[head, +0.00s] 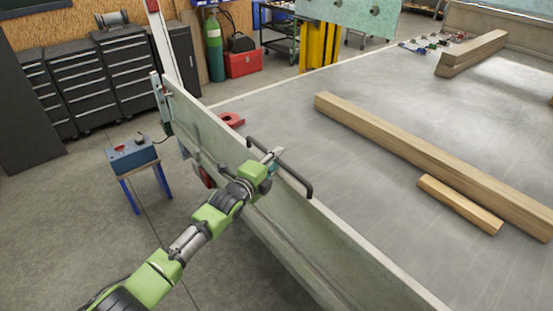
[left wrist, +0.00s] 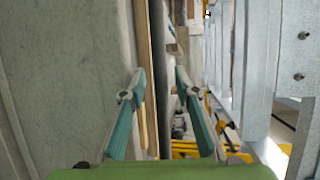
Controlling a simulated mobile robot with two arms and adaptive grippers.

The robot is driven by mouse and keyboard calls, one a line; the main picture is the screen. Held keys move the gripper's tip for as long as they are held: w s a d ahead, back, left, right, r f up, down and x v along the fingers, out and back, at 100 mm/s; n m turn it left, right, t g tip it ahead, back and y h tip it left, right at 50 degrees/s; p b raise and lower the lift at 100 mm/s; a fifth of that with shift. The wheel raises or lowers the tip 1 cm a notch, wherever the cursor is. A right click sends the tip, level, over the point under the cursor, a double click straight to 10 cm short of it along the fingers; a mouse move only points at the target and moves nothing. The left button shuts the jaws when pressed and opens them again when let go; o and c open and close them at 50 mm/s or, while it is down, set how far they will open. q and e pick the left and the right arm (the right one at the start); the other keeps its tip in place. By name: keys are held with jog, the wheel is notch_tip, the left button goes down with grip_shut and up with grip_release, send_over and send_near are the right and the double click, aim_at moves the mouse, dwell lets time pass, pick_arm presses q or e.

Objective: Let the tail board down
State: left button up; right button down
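The tail board (head: 310,232) is a long grey metal panel standing upright along the edge of the trailer bed. A black handle bar (head: 296,176) runs along its top edge. My left gripper (head: 272,159) is at this bar, at the top of the board. In the left wrist view, its two teal fingers (left wrist: 160,85) stand apart, with a dark bar (left wrist: 159,100) showing between them. I cannot tell whether they touch it. A latch post (head: 160,100) stands at the board's far end; its latch state is unclear. My right gripper is out of view.
The trailer bed (head: 300,140) carries a long wooden beam (head: 420,158), a short one (head: 460,204) and a stack at the back. Outside the board, a blue-legged stand (head: 140,180) holds a box. Bare concrete floor (head: 60,220) lies at the left.

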pick_arm(q)
jog(key=shift+w+d, duration=0.15)
jog(key=shift+w, duration=0.1)
grip_shut()
jog(key=s+a+f+n+t+h+b, duration=0.1)
jog(key=s+a+f+t+b, duration=0.1)
jog(key=s+a+b, duration=0.4)
jog(key=s+a+f+n+t+h+b, duration=0.1)
jog(key=s+a+t+b, duration=0.3)
jog(key=a, duration=0.8)
jog(key=s+f+n+b, duration=0.1)
jog(key=s+b, duration=0.1)
jog(key=s, duration=0.1)
jog(key=shift+s+a+h, duration=0.25)
jog(key=shift+a+h, duration=0.05)
jog(key=shift+h, duration=0.1)
